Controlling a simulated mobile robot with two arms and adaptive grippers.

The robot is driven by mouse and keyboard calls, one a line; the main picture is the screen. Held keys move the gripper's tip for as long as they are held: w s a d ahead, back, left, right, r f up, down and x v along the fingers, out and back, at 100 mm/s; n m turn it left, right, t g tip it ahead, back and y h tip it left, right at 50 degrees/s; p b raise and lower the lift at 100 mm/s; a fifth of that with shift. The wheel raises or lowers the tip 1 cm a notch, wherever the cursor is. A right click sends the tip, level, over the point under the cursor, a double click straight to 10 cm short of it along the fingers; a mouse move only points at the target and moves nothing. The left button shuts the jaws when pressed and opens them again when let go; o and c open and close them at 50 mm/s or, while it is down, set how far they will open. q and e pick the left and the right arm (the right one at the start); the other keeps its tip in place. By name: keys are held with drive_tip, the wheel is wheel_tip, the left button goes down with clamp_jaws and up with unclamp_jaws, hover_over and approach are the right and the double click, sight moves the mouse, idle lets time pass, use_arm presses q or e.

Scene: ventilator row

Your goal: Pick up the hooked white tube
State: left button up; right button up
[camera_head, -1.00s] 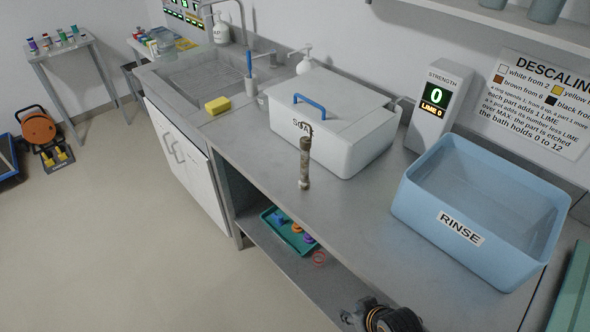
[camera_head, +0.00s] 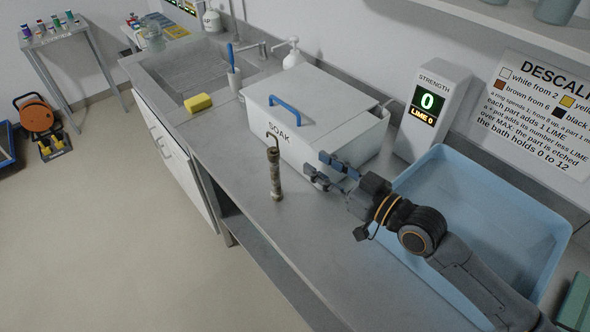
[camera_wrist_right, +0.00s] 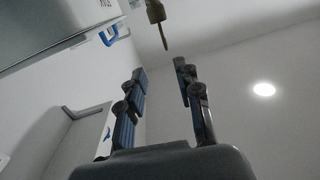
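The hooked tube (camera_head: 276,172) stands upright on the steel counter in front of the SOAK box. It looks grey-brown and stained rather than white, with a thin dark hook at its top. My right gripper (camera_head: 318,166) is to the right of the tube, its fingers pointing left towards it, apart from it. In the right wrist view the gripper (camera_wrist_right: 160,75) has its two fingers spread with nothing between them. Part of the tube (camera_wrist_right: 155,14) shows beyond the fingertips at the top edge. My left gripper is not in view.
The white SOAK box (camera_head: 340,120) with a blue handle stands close behind the tube. The blue RINSE tub (camera_head: 545,230) is at the right, partly behind my right arm. A STRENGTH display (camera_head: 432,105) reads 0. A yellow sponge (camera_head: 198,103) lies by the sink. Counter left of the tube is clear.

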sight(278, 140)
drive_tip(key=x, duration=0.3)
drive_tip(key=r+x, duration=0.1)
drive_tip(key=x, duration=0.6)
drive_tip(key=shift+a+r+b, duration=0.15)
drive_tip(key=shift+a+b, duration=0.25)
drive_tip(key=shift+a, duration=0.15)
drive_tip(key=x, duration=0.2)
drive_tip(key=shift+w+a, duration=0.15)
drive_tip(key=shift+a, duration=0.05)
drive_tip(key=shift+w+a, duration=0.25)
drive_tip(key=shift+w, duration=0.15)
drive_tip(key=shift+s, duration=0.1)
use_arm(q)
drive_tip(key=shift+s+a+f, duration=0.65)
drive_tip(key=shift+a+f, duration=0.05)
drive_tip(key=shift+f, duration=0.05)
use_arm(e)
clamp_jaws()
